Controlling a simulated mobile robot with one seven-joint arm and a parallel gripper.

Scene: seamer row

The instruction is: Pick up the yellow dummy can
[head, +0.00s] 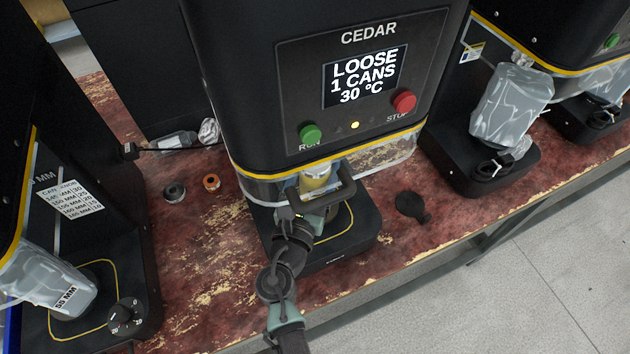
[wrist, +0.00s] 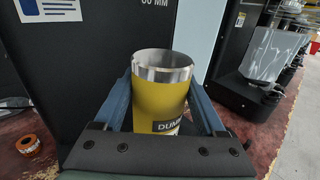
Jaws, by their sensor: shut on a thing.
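The yellow dummy can (wrist: 160,95) stands upright between my fingers in the wrist view, with an open silver rim at its top and a dark label reading "DUMM". My gripper (wrist: 163,110) is shut on it, with one blue-grey finger on each side. In the head view the can (head: 316,178) shows as a small yellow patch under the CEDAR seamer's (head: 340,60) head, behind its clear guard. My gripper (head: 318,205) reaches in there from the front, and its fingers are partly hidden. I cannot tell whether the can touches the base plate (head: 352,240).
The CEDAR display reads "LOOSE 1 CANS 30 °C". An orange ring (head: 211,182) and a dark ring (head: 174,192) lie left of its base. A black flat piece (head: 411,206) lies to the right.

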